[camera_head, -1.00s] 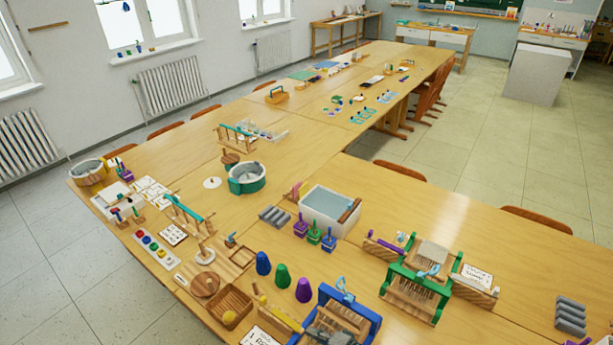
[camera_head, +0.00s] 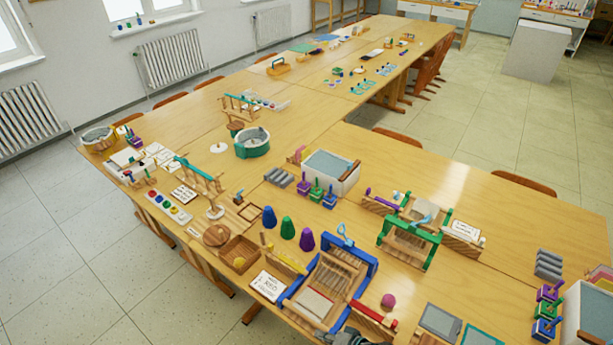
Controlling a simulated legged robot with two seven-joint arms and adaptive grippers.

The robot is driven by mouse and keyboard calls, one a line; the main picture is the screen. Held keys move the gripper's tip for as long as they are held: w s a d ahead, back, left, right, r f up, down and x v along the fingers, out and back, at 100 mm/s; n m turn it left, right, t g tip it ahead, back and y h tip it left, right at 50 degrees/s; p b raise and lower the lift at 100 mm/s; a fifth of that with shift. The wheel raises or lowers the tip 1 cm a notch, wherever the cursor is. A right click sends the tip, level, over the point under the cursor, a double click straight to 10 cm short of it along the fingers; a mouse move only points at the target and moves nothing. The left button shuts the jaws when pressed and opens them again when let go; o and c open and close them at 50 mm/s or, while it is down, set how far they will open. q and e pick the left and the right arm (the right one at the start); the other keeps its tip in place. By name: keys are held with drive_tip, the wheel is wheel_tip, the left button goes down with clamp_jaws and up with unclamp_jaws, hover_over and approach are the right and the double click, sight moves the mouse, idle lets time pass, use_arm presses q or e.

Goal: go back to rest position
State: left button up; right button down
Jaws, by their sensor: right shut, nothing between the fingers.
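My right gripper (camera_head: 355,337) shows only as a dark piece at the bottom edge, just below the blue-framed loom (camera_head: 362,268). It looks shut and empty, and most of it is cut off by the frame. My left gripper is not in view. The blue loom stands on the near part of the wooden table.
A red bar (camera_head: 374,318) and a pink ball (camera_head: 388,301) lie right of the blue loom. A green loom (camera_head: 408,246), three coloured cones (camera_head: 288,228) and a water basin (camera_head: 331,167) stand farther back. Tiled floor (camera_head: 80,270) is clear at left.

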drive_tip(key=s+d+n+g+h, duration=0.4)
drive_tip(key=s+d+h, duration=0.5)
drive_tip(key=s+d, duration=0.8)
wheel_tip(320, 180, down, 23)
drive_tip(key=s+a+n, duration=0.1)
drive_tip(key=s+a, duration=0.1)
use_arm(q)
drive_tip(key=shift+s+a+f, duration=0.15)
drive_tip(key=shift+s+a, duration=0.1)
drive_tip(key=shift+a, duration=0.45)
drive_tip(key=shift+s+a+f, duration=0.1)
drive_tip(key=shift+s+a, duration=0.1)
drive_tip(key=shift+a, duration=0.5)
use_arm(e)
drive_tip(key=s+d+f+g, duration=0.1)
drive_tip(key=s+d+f, duration=0.1)
drive_tip(key=s+f, duration=1.7)
drive_tip(key=shift+d, duration=0.4)
